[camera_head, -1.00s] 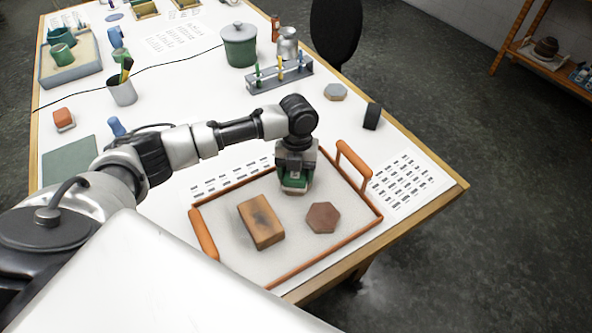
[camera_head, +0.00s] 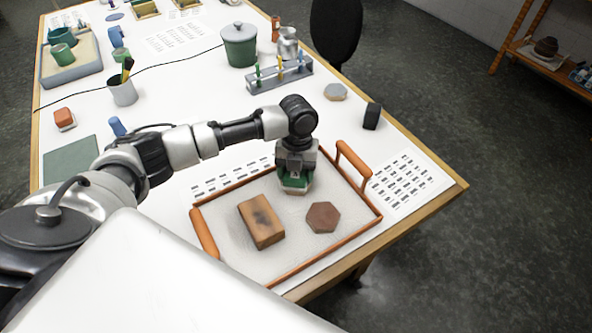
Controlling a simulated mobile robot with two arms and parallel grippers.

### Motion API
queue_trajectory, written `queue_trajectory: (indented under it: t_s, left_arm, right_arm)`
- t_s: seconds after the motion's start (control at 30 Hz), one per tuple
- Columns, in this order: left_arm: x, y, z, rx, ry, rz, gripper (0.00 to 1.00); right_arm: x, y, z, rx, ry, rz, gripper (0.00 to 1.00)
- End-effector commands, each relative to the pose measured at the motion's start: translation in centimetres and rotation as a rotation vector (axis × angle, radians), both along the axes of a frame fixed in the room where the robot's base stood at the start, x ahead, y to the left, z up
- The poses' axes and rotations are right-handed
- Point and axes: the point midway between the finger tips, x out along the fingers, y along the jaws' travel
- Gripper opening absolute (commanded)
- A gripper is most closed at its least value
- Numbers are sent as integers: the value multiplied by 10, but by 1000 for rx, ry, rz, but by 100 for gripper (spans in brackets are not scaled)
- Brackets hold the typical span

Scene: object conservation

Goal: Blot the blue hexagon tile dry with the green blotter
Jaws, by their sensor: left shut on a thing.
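My left gripper (camera_head: 295,172) is shut on the green blotter (camera_head: 293,183) and points down into the far side of the orange-rimmed tray (camera_head: 281,277). The blotter is pressed on or just above a pale-edged tile (camera_head: 297,191). Only the tile's near edge shows, so I cannot tell its top colour. A reddish-brown hexagon tile (camera_head: 323,217) and a brown block with a dark patch (camera_head: 261,222) lie nearer in the tray. Another hexagon tile, with a grey-blue top (camera_head: 335,91), lies on the table beyond the tray. My right gripper is out of view.
The tray has raised orange handles (camera_head: 353,158) at its ends. A black cylinder (camera_head: 371,116), a tube rack (camera_head: 279,77) and a green lidded pot (camera_head: 239,46) stand beyond it. A printed sheet (camera_head: 410,182) lies to its right. A pencil cup (camera_head: 122,91) stands at left.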

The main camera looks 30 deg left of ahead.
Motion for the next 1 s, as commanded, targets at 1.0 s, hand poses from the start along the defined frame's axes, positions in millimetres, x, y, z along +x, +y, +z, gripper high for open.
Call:
queue_trajectory:
  t_s: [1.0]
  left_arm:
    - [0,0,62,0,0,-1,44]
  right_arm:
    - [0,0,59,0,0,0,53]
